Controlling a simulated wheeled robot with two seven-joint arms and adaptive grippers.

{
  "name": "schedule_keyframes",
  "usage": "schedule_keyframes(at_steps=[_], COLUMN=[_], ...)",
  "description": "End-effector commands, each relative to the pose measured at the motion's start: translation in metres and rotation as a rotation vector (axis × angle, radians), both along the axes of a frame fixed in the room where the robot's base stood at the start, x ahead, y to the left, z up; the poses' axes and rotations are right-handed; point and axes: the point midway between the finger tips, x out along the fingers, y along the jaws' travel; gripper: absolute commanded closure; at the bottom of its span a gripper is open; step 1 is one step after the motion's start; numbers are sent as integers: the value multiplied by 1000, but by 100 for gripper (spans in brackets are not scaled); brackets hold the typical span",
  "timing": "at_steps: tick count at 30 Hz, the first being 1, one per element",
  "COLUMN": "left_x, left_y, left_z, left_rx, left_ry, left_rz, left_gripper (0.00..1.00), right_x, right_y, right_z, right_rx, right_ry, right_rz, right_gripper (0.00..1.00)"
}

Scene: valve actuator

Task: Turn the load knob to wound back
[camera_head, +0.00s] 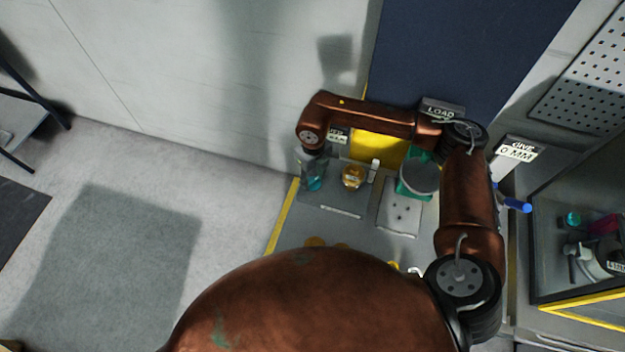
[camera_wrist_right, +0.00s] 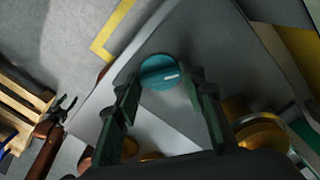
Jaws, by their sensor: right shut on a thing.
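A round teal knob (camera_wrist_right: 160,72) with a short white mark on its face lies between the two fingers of my right gripper (camera_wrist_right: 161,92) in the right wrist view. The jaws are shut on it. In the head view my right gripper (camera_head: 314,168) points down at the left edge of the grey panel, with a bit of the teal knob (camera_head: 315,184) showing under it. A sign reading LOAD (camera_head: 441,109) stands at the back, partly behind my arm. My left gripper (camera_wrist_right: 63,104) shows small at the left of the wrist view, empty, its fingers apart.
A sign reading GIVE 0 MM (camera_head: 518,149) and a blue handle (camera_head: 516,205) are at the right. A glass-fronted case stands further right. Open floor lies left.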

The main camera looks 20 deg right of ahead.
Motion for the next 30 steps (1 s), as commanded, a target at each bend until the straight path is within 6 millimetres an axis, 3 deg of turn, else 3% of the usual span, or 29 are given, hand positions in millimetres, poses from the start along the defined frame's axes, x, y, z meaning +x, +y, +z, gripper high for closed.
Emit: schedule_keyframes(at_steps=[1,15,30], left_x=[-1,-6,-8], left_y=[0,0,0], left_z=[-9,-38,-46], left_rx=[0,0,0], left_ry=[2,11,13], left_rz=[0,0,-1], left_gripper=[60,60,60], right_x=[-4,-4,-5], right_y=[0,-1,0], right_z=[-9,-7,-5], right_rx=[-4,-3,-1], right_ry=[10,12,13], right_rz=[47,407,528], right_gripper=[87,87,87])
